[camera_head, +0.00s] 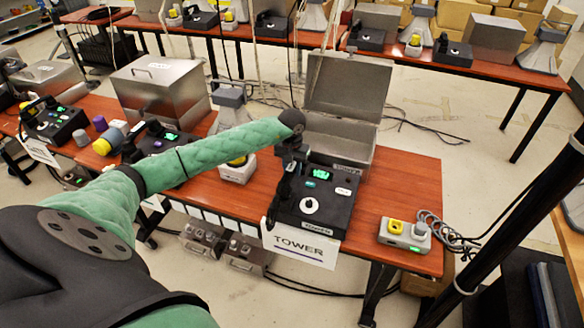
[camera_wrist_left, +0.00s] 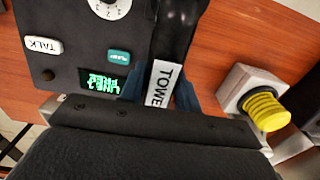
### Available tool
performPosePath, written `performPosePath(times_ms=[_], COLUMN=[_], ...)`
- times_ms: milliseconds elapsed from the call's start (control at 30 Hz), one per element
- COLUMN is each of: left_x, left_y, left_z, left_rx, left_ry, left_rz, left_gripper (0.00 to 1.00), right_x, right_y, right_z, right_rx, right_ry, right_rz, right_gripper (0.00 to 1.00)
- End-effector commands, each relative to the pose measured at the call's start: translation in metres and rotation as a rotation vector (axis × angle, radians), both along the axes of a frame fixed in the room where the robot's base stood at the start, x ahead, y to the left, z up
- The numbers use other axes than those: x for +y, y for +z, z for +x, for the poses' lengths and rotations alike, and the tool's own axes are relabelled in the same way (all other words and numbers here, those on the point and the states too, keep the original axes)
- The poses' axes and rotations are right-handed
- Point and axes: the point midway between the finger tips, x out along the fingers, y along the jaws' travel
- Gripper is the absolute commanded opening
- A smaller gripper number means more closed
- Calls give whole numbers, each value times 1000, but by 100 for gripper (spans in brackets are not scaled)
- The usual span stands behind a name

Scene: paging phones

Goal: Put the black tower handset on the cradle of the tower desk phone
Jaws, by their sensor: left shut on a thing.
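The black tower desk phone (camera_head: 338,212) sits on the red-brown table behind a white TOWER sign (camera_head: 300,246). Its dial, TALK key and lit green screen also show on the phone body in the left wrist view (camera_wrist_left: 95,55). The black handset (camera_head: 284,188) is along the phone's left side, and in the left wrist view (camera_wrist_left: 180,28) it bears a white TOWER label. My left gripper (camera_wrist_left: 160,92) is shut on the handset, with blue fingertips on both sides of the label. Whether the handset touches the cradle cannot be told. My right gripper is not in view.
An open metal box (camera_head: 345,95) stands behind the phone. A grey unit with a yellow button (camera_head: 404,234) is to the right. A yellow-topped device (camera_head: 238,168) stands to the left. Another black phone (camera_head: 150,142) is farther left. The table's right end is mostly clear.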

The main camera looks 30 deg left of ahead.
Motion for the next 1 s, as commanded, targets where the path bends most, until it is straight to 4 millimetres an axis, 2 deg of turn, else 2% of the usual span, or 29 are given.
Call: performPosePath(times_ms=[267,300,400,867,1000], left_x=[0,0,0,0,0], left_y=[-2,-2,-2,2,9], left_z=[0,0,0,0,1], left_rx=[-1,0,0,0,-3], left_ry=[0,0,0,0,-1], left_rz=[0,0,0,0,1], left_gripper=[3,36,54,54,54], right_x=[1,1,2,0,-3], right_y=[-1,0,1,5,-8], right_z=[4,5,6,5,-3], right_rx=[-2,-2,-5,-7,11], right_ry=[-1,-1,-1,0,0], right_rz=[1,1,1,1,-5], right_gripper=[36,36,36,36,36])
